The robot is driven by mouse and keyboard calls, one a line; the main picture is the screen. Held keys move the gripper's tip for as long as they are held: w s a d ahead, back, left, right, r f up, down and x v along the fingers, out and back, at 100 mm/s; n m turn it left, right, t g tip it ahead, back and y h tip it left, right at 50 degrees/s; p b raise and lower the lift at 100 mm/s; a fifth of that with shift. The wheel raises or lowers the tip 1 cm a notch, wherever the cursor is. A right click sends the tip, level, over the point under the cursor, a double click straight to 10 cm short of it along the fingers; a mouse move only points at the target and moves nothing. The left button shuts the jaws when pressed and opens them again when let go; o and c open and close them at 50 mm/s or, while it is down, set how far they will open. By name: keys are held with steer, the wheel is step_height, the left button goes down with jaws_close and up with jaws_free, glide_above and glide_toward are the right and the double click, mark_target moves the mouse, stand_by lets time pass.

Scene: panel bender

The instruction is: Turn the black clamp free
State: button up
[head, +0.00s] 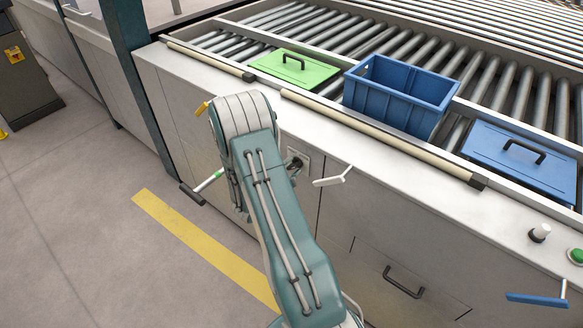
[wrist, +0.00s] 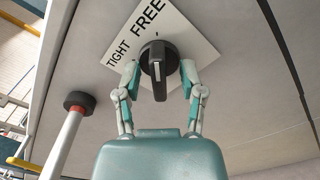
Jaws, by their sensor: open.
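The black clamp (wrist: 158,66) is a knob with a long grip, mounted on a white plate (wrist: 195,42) printed TIGHT and FREE in the wrist view. The grip runs roughly up and down in the picture. My gripper (wrist: 159,76) is open, with one finger left of the clamp and one right of it. I cannot tell whether either fingertip touches it. In the head view my arm hides the gripper. A small dark fitting on a pale plate (head: 297,162) shows just right of my arm there; I cannot tell if it is the clamp.
A rod with a black end (wrist: 77,104) stands left of my gripper. A white lever (head: 333,178) juts from the cabinet front right of my arm. A blue crate (head: 400,98) and a green lid (head: 294,68) rest on the rollers above.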

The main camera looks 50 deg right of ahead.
steer(key=a, duration=1.2)
steer(key=shift+s, duration=0.45)
steer(key=s+a+r+m+g+y, duration=0.4)
steer(key=s+r+m+g+y, duration=0.25)
steer(key=r, duration=0.65)
steer(key=s+a+r+m+t+y, duration=0.1)
steer(key=s+a+r+t+y, duration=0.3)
steer(key=a, duration=0.5)
steer(key=s+a+r+m+t+y, duration=0.2)
steer(key=s+a+r+t+y, duration=0.3)
steer(key=a+r+t+y, duration=0.1)
steer(key=a+r+y, duration=0.1)
steer(key=a+r, duration=0.1)
steer(key=a, duration=0.1)
steer(key=shift+a+r, duration=0.25)
steer(key=shift+r, duration=0.1)
steer(key=shift+d+t+y, duration=0.1)
steer(key=shift+t+y, duration=0.15)
